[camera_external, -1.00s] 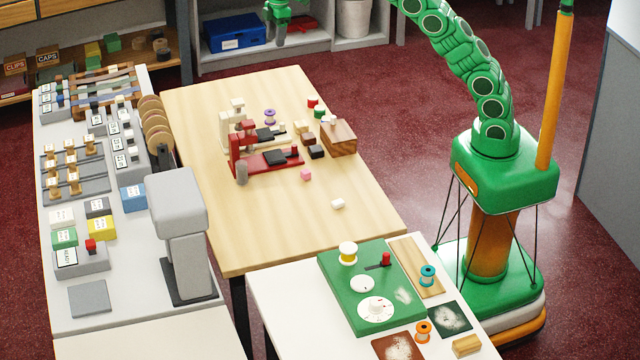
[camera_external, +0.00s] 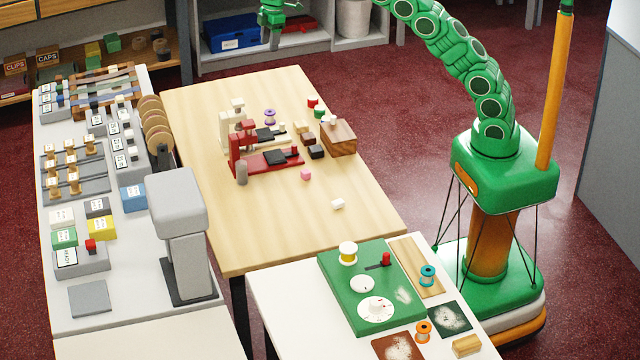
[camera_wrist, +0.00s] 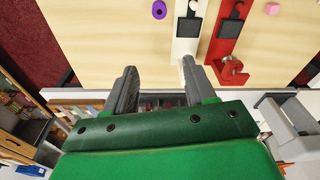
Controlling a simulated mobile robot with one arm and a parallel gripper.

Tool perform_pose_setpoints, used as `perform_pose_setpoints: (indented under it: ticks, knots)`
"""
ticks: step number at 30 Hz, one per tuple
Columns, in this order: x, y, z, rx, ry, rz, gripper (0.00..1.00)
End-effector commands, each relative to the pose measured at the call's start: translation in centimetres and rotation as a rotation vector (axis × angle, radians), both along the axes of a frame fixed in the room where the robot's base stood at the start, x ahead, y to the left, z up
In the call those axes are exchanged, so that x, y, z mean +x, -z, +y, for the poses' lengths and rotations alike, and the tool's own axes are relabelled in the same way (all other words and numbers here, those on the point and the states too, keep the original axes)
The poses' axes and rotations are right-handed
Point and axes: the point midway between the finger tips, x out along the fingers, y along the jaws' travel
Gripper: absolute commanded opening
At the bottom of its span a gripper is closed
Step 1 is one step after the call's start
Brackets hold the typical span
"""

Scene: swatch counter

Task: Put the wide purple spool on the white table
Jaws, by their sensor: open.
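The wide purple spool (camera_external: 270,117) stands on the wooden table, behind the red and cream presses; it also shows at the top edge of the wrist view (camera_wrist: 159,9). The white table (camera_external: 275,310) is at the front, carrying a green board and small items. My gripper (camera_external: 271,42) is high beyond the far edge of the wooden table, well apart from the spool. In the wrist view its two dark fingers (camera_wrist: 159,68) are spread with nothing between them.
The wooden table (camera_external: 290,225) holds a red press (camera_external: 265,160), a wooden block (camera_external: 339,138) and several small blocks. The green board (camera_external: 340,290) fills much of the white table; a teal spool (camera_external: 427,275) and an orange spool (camera_external: 423,331) stand near it. The white table's left side is bare.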

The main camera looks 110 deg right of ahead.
Motion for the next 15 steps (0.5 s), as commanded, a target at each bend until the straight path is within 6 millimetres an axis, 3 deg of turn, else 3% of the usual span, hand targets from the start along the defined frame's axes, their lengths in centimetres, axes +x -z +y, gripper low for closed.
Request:
perform_pose_setpoints:
  ticks: [8, 11, 15]
  knots:
    - [-0.2, 4.0, 0.0, 0.004, 0.002, 0.004, 0.55]
    - [-0.2, 6.6, 0.1, 0.004, 0.001, 0.006, 0.55]
    - [-0.4, 12.4, 0.1, 0.008, 0.003, 0.011, 0.55]
